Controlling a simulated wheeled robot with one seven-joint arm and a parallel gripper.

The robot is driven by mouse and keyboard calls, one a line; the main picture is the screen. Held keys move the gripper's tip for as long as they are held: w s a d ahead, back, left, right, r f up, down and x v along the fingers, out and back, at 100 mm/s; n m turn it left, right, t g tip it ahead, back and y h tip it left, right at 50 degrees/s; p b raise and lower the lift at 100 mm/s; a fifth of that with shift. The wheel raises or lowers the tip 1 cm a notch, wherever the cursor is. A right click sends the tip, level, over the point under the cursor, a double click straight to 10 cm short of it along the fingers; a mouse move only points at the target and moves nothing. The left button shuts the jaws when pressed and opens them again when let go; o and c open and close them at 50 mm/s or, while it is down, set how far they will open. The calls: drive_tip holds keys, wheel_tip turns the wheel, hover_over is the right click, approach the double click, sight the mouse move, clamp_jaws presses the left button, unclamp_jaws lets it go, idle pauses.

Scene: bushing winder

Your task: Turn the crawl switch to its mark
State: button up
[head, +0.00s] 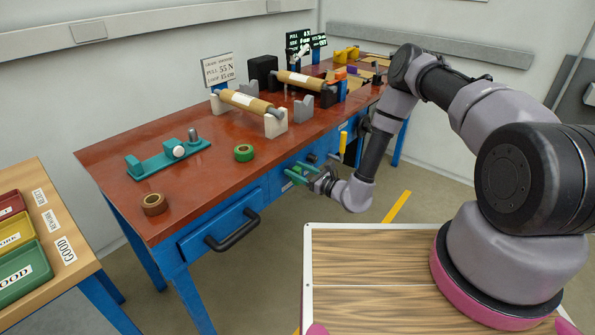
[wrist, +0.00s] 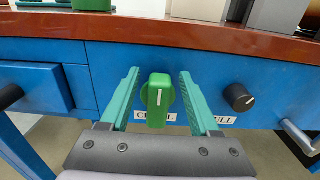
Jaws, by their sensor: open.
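The crawl switch is a green knob (wrist: 158,102) on the blue front of the bench, seen in the wrist view. The white line on its face stands nearly upright. A label below it (wrist: 140,114) is partly covered by the knob and my finger. I cannot make out a target mark. My gripper (wrist: 158,75) is open, with one green finger on each side of the knob and a gap visible on both sides. In the head view my gripper (head: 297,173) is at the bench front and the switch cannot be told apart from it.
A black knob (wrist: 238,97) with a label reading "ULL" at its end sits to the right. A grey bar handle (wrist: 298,138) is farther right. A blue drawer front (wrist: 45,88) is at left. The red benchtop (head: 210,185) overhangs above, holding green tape (head: 243,153) and brown tape (head: 154,204).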

clamp_jaws()
drive_tip(key=shift+m, duration=0.3)
drive_tip(key=m, duration=0.4)
drive_tip(key=shift+w+d+f, duration=0.15)
drive_tip(key=shift+w+d, duration=0.25)
drive_tip(key=m, duration=0.4)
drive_tip(key=shift+w+d+f+m, duration=0.25)
drive_tip(key=shift+w+f+m, duration=0.05)
drive_tip(key=shift+w+m, duration=0.1)
drive_tip(key=m, duration=0.2)
drive_tip(key=f+m, duration=0.1)
drive_tip(key=m, duration=0.5)
drive_tip(key=shift+w+d+f, duration=0.2)
drive_tip(key=shift+d+f, duration=0.05)
drive_tip(key=shift+f, duration=0.15)
drive_tip(key=shift+m, duration=0.4)
drive_tip(key=shift+f, duration=0.1)
